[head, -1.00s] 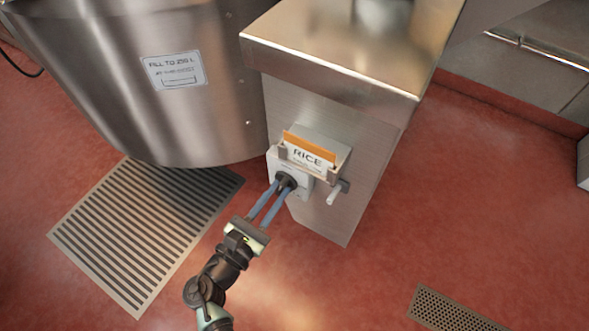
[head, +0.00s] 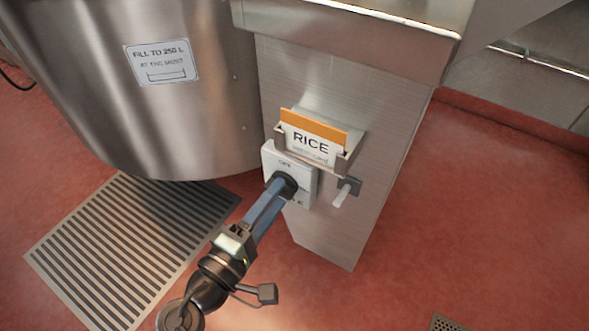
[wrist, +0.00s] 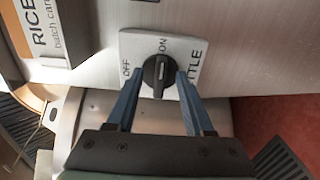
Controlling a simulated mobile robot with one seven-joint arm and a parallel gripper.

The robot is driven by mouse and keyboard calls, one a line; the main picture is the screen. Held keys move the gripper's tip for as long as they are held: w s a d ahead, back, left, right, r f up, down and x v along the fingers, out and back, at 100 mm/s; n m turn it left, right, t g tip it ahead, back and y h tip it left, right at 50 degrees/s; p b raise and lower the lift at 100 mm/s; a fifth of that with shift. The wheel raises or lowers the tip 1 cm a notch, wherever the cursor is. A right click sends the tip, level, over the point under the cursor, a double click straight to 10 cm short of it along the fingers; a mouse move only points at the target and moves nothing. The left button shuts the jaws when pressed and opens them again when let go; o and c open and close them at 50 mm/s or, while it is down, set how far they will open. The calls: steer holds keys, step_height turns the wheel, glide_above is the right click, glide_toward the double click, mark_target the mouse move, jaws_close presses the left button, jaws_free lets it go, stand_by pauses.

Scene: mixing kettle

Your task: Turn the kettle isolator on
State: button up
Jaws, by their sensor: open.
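The kettle isolator is a white plate (head: 304,190) on the steel column, below the card holder. Its round black knob (wrist: 158,77) shows in the wrist view, with OFF to the left, ON above and part of KETTLE to the right. The knob's pale ridge runs roughly up and down there, in line with ON rather than OFF. My gripper (wrist: 160,80) is open, one blue finger on each side of the knob, with small gaps apparent. In the head view my gripper (head: 279,190) reaches the isolator from below left and partly covers the knob.
A RICE batch card (head: 313,142) in a holder sits just above the isolator. A small lever with a pale handle (head: 343,193) sticks out at the right. The steel kettle (head: 90,90) stands at left, above a floor grate (head: 130,245). Red floor is open at right.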

steer(key=v, duration=0.7)
steer(key=shift+p, duration=0.45)
